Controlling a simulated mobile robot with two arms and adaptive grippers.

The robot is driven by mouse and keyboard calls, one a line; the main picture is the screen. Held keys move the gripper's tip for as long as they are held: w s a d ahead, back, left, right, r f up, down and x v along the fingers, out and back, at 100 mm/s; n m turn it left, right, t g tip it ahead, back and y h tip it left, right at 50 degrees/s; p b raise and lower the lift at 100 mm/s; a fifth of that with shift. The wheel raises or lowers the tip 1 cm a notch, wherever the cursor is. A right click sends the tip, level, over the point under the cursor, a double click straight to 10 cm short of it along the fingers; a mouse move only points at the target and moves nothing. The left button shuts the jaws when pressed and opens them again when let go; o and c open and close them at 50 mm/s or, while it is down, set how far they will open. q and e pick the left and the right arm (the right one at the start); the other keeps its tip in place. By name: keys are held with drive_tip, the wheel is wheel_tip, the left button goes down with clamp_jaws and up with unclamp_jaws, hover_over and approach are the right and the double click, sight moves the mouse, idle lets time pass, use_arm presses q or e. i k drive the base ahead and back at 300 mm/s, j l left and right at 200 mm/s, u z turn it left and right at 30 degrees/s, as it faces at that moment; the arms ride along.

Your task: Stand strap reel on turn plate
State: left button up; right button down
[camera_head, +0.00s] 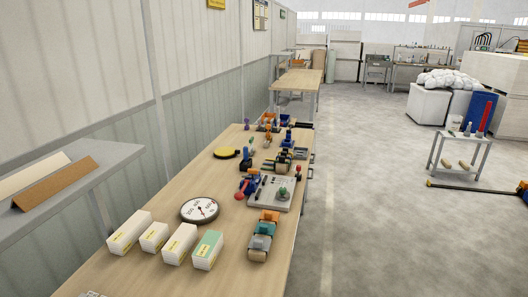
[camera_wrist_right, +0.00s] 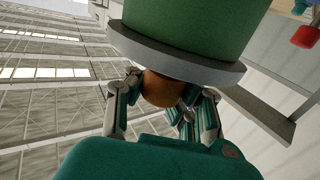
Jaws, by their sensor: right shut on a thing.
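My right gripper (camera_wrist_right: 165,100) shows in the right wrist view, its fingers shut on a brown, rounded stub. Above the stub sits a wide grey flange and a green drum, which look like the strap reel (camera_wrist_right: 190,28). The reel appears tilted in this view, and its top is cut off by the frame. In the head view a round white disc with a dark rim and dial marks (camera_head: 199,209) lies flat on the workbench. It may be the turn plate, but I cannot tell for sure. Neither gripper shows in the head view.
The wooden workbench (camera_head: 150,271) runs along the wall. Several white and green boxed stacks (camera_head: 180,244) stand near the disc. A grey plate with fittings (camera_head: 268,193), strapping tools (camera_head: 262,235) and a yellow disc (camera_head: 226,153) lie right and beyond.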

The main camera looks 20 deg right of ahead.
sight(226, 150)
drive_tip(key=l+z, duration=0.15)
drive_tip(key=z, duration=0.2)
drive_tip(key=l+z, duration=0.15)
drive_tip(key=z, duration=0.2)
drive_tip(key=l+z, duration=0.15)
drive_tip(key=z, duration=0.15)
drive_tip(key=i+l+z, duration=0.2)
drive_tip(key=i+l, duration=0.95)
drive_tip(key=i+l+u, duration=0.1)
drive_tip(key=i+u, duration=0.3)
drive_tip(key=i, duration=0.15)
drive_tip(key=i+l+u, duration=0.4)
drive_tip(key=i, duration=0.15)
drive_tip(key=i+l+u, duration=0.35)
drive_tip(key=i, duration=0.2)
drive_tip(key=i+l+u, duration=0.15)
drive_tip(key=u, duration=0.25)
drive_tip(key=i+l+u, duration=0.15)
drive_tip(key=u, duration=0.25)
drive_tip(key=i+l+u, duration=0.1)
drive_tip(key=l+u, duration=0.15)
drive_tip(key=u, duration=0.15)
drive_tip(key=i+l+u, duration=0.1)
drive_tip(key=l+u, duration=0.15)
drive_tip(key=u, duration=0.2)
drive_tip(key=l+u, duration=0.4)
drive_tip(key=i+j, duration=0.05)
drive_tip(key=j, duration=0.05)
